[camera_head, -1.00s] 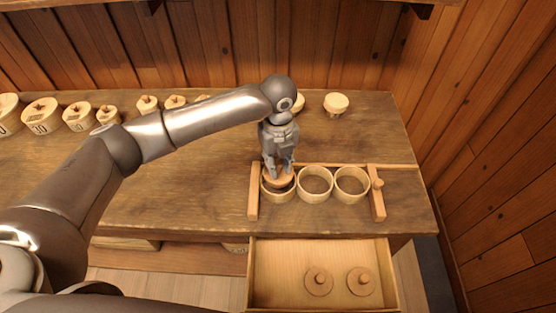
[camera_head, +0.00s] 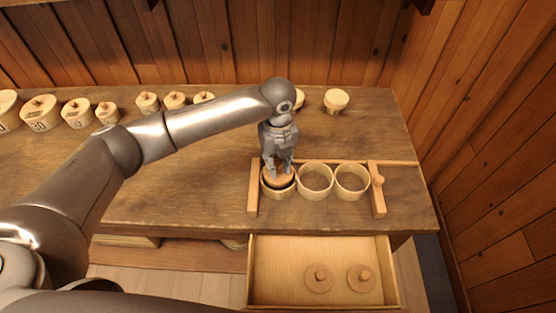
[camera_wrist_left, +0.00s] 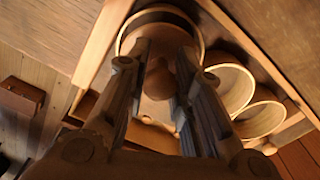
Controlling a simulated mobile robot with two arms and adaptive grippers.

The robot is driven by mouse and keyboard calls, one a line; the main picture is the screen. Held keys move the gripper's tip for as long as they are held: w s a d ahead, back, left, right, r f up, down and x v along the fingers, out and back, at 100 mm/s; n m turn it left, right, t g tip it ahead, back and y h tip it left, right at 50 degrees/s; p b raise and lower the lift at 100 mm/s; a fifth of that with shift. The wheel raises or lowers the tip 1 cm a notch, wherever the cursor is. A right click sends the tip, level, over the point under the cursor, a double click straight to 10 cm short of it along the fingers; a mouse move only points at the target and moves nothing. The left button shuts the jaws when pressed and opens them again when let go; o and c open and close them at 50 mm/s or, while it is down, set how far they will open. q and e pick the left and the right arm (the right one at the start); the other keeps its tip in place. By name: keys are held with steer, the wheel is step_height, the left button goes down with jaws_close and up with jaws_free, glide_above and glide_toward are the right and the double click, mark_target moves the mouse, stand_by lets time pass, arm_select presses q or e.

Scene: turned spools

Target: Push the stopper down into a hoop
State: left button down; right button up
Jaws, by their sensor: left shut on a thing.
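Three round wooden hoops stand in a row in a wooden frame on the bench: the left hoop (camera_head: 278,192), the middle hoop (camera_head: 315,182) and the right hoop (camera_head: 352,182). My left gripper (camera_head: 278,174) points down over the left hoop and is shut on a wooden stopper (camera_head: 279,181) by its knob. The stopper sits at the mouth of the left hoop; how deep it is inside is hard to tell. In the left wrist view the stopper's knob (camera_wrist_left: 185,75) shows between the fingers, inside the hoop's rim (camera_wrist_left: 160,14). My right gripper is not in view.
An open drawer (camera_head: 320,299) below the bench edge holds two more stoppers (camera_head: 319,278). The frame's side bars (camera_head: 253,186) flank the hoops. Several lidded wooden pots (camera_head: 77,112) line the back of the bench.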

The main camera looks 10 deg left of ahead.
arm_select(q)
steer(key=shift+f, duration=0.1)
stand_by(0.3)
steer(key=shift+f, duration=0.15)
steer(key=shift+f, duration=0.65)
steer(key=shift+f, duration=0.25)
stand_by(0.5)
steer(key=c, duration=1.2)
jaws_free()
steer(key=shift+o, duration=0.4)
steer(key=o, duration=0.3)
steer(key=shift+o, duration=0.2)
